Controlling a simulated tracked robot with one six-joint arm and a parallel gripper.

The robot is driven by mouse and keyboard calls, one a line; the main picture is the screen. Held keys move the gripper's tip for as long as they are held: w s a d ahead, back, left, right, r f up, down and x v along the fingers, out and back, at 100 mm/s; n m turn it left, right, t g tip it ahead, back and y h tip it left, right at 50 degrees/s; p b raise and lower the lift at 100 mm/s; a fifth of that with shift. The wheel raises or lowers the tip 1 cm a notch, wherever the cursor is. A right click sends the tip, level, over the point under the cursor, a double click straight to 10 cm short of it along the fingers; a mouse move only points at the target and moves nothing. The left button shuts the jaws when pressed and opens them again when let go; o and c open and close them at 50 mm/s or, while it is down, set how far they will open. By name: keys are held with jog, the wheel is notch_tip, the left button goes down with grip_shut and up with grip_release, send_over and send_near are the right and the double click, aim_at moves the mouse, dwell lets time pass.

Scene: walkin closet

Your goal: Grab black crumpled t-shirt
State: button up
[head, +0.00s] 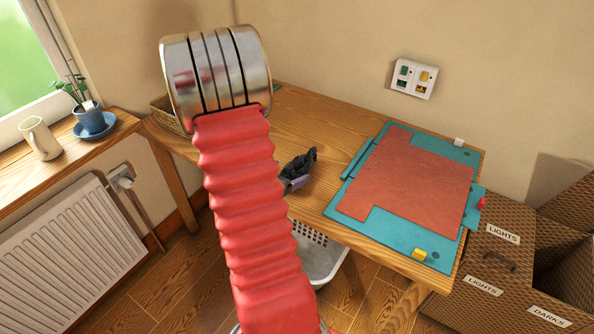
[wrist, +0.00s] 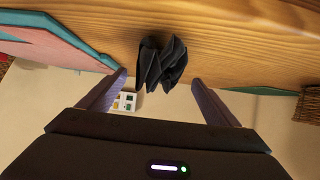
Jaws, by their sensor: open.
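The black crumpled t-shirt (head: 300,162) lies on the wooden table (head: 330,122), just right of my red arm in the head view. In the wrist view the black t-shirt (wrist: 161,63) sits on the wood, centred ahead of the gap between my fingers. My gripper (wrist: 158,80) is open, with one purple finger on each side of the shirt's lower part in the picture. No contact with the shirt shows. In the head view my arm hides most of the gripper; a small purple piece, likely a fingertip, shows just below the shirt.
A teal board with a red sheet (head: 412,180) covers the table's right side. A wicker basket (head: 168,112) stands at the back left. A white perforated basket (head: 318,258) is below the table. Wicker hampers (head: 500,250) stand right. A wall socket panel (head: 413,78) is behind.

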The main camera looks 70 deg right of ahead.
jog(key=shift+x, duration=2.5)
jog(key=shift+w+f, duration=0.1)
jog(key=shift+f, duration=0.05)
jog(key=shift+c, duration=0.3)
jog(key=c, duration=1.2)
